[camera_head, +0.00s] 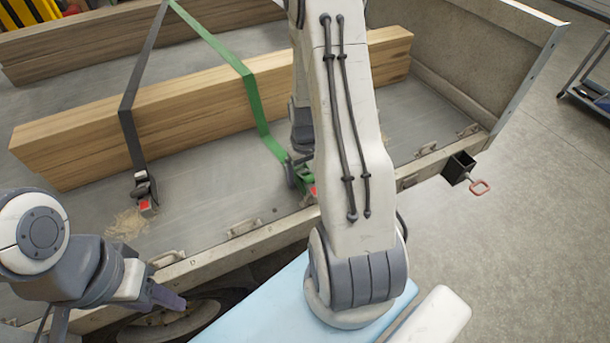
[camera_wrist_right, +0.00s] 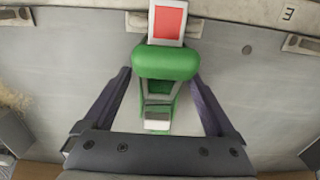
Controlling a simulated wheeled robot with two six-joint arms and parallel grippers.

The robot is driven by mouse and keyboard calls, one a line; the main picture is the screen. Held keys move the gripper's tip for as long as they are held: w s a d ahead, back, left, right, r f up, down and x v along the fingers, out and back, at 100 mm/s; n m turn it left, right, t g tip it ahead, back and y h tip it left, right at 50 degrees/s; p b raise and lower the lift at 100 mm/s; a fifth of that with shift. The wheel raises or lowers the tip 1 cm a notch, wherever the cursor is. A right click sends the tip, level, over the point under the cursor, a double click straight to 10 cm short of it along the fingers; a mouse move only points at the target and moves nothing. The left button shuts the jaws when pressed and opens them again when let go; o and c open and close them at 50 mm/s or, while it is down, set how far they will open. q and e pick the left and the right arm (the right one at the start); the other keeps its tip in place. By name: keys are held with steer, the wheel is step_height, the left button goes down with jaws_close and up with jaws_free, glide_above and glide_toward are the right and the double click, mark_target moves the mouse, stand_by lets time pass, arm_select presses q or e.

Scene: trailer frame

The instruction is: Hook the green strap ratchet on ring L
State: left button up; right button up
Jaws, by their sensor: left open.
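The green strap ratchet (camera_wrist_right: 165,63), with a red patch on its end piece, lies between the fingers of my right gripper (camera_wrist_right: 162,78) in the right wrist view. Both fingertips meet its sides. In the head view the ratchet (camera_head: 304,177) shows partly at the end of the green strap (camera_head: 251,100), and my right arm hides most of the right gripper. In the wrist view its red end overlaps a metal ring (camera_wrist_right: 137,22) on the trailer rail; I cannot tell if it is hooked. Which ring is L is not readable. My left gripper (camera_head: 170,300) is open and empty at the lower left.
A dark strap with its ratchet (camera_head: 144,190) crosses the wooden beam (camera_head: 190,110) on the left. Other rings (camera_head: 244,228) line the trailer's near rail (camera_head: 215,255). A black bracket with a red handle (camera_head: 460,168) sticks out at the right corner.

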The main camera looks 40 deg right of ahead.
step_height(320, 180, up, 10)
steer(key=shift+r+p, duration=0.25)
steer(key=shift+p, duration=0.35)
steer(key=s+a+r+n+p, duration=0.1)
steer(key=a+r+n+p, duration=0.15)
steer(key=a+r, duration=0.55)
steer(key=s+a+r+n+p, duration=0.2)
steer(key=a+r+n, duration=0.15)
steer(key=a, duration=0.95)
steer(key=s+a+r+n+p, duration=0.1)
steer(key=s+a+r+n, duration=0.1)
steer(key=s+a, duration=0.3)
steer(key=s+a+r+n+y+p, duration=0.1)
steer(key=s+a+r, duration=0.3)
steer(key=s, duration=0.4)
steer(key=shift+a+r+n, duration=0.25)
steer(key=shift+a+n, duration=0.15)
steer(key=shift+a, duration=0.05)
